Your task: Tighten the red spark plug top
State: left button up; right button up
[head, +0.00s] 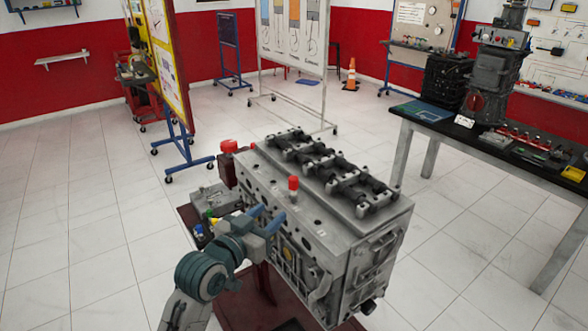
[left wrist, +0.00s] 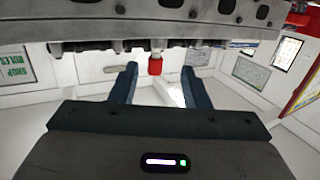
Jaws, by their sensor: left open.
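The red spark plug top (head: 293,183) stands upright on a pale stem on the top face of the grey engine block (head: 335,232). It also shows in the left wrist view (left wrist: 155,66), seen beyond and between my two fingers. My left gripper (head: 269,214) is open and empty, at the near left edge of the engine, with its blue fingers pointing toward the red top. The fingers are short of the top and apart from it. The engine's side fills the top of the left wrist view. My right gripper is not in view.
A second red piece (head: 229,146) sits at the engine's far left corner. A dark red stand (head: 235,310) is under the engine. A black-topped workbench (head: 450,128) with parts is at the right. Display boards stand behind. The white floor between is clear.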

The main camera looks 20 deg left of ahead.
pick_arm(q)
send_near(291, 181)
jog(key=shift+t, duration=0.4)
jog(key=p+x, duration=0.1)
jog(key=x, duration=0.2)
jog(key=p+x, duration=0.1)
jog(key=x, duration=0.2)
jog(key=p+x, duration=0.1)
jog(key=x, duration=0.3)
jog(key=shift+f+p, duration=0.35)
jog(key=shift+w+d+f, duration=0.15)
jog(key=shift+w, duration=0.45)
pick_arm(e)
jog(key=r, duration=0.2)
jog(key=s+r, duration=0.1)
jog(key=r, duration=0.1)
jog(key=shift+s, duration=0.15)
pick_arm(q)
grip_shut()
